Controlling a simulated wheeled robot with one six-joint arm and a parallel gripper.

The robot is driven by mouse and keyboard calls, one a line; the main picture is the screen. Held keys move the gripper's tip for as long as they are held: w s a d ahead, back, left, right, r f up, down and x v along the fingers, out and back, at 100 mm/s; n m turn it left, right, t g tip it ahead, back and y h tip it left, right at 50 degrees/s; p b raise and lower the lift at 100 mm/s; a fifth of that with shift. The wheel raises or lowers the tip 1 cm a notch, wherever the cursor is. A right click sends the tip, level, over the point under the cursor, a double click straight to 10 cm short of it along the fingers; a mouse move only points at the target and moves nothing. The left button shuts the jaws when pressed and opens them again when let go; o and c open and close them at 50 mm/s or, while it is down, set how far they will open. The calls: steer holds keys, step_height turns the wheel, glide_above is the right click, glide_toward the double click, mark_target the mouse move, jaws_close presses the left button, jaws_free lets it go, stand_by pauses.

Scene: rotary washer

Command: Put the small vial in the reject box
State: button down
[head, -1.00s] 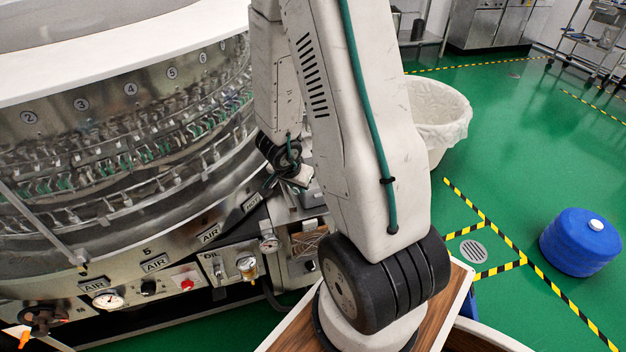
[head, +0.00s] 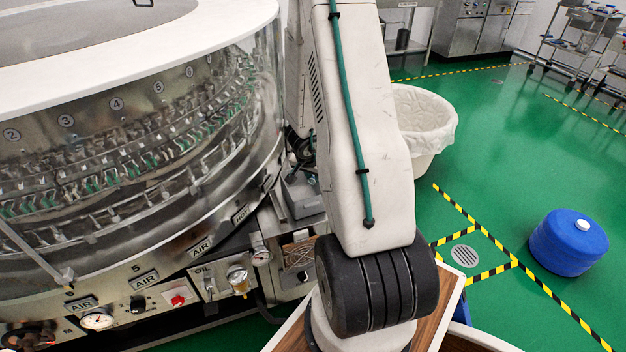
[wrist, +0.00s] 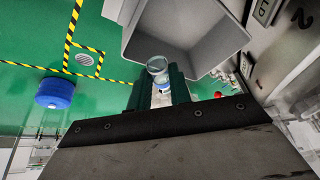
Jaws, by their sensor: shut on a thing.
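In the wrist view, my gripper (wrist: 161,88) has its dark green fingers closed around a small clear glass vial (wrist: 157,65). The vial's open-looking end points away from the palm, and a pale and blue part shows between the fingers. An open grey box (wrist: 128,40) lies right beside the vial in that picture. It may be the reject box; no label shows on it. I cannot tell whether the vial is over its rim or short of it. In the head view my arm hides the gripper and vial.
The round washer (head: 120,150) with gauges and numbered stations fills the left of the head view. A white-lined bin (head: 422,125) stands behind my arm. A blue drum (head: 569,242) stands on the green floor at right, near striped tape. Open floor lies between.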

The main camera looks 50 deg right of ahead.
mark_target(313, 178)
steer(key=shift+f, duration=0.8)
steer(key=shift+f, duration=0.15)
steer(key=shift+f, duration=0.45)
steer(key=c, duration=1.3)
jaws_free()
steer(key=shift+r, duration=6.55)
